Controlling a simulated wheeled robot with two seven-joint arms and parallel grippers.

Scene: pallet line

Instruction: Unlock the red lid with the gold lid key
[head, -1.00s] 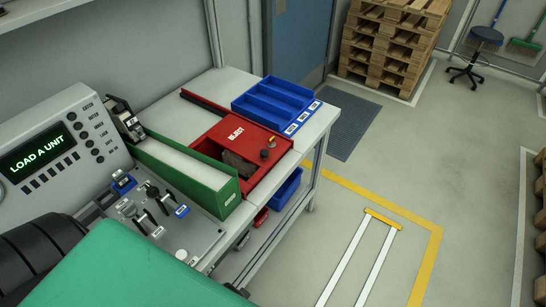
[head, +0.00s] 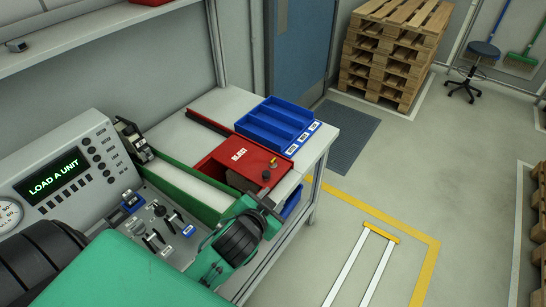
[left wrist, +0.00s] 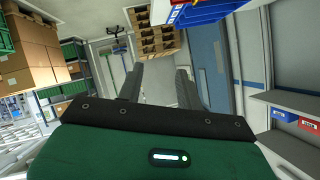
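The red lid (head: 238,155), marked REJECT, covers part of a red box on the bench. A small gold part (head: 274,160), which looks like the lid key, stands at the lid's right side, beside a black knob (head: 266,175). My left gripper (head: 264,203) is just in front of the red box, nearer to me, and hides its front part. It does not appear to touch the key. In the left wrist view its two fingers (left wrist: 160,85) are apart with nothing between them. My right gripper is in neither view.
A blue compartment tray (head: 298,122) stands behind the lid. A green-walled channel (head: 180,178) runs left of the box. A control panel (head: 165,228) with levers and a display reading LOAD A UNIT (head: 55,173) are at left. Open floor lies right of the bench.

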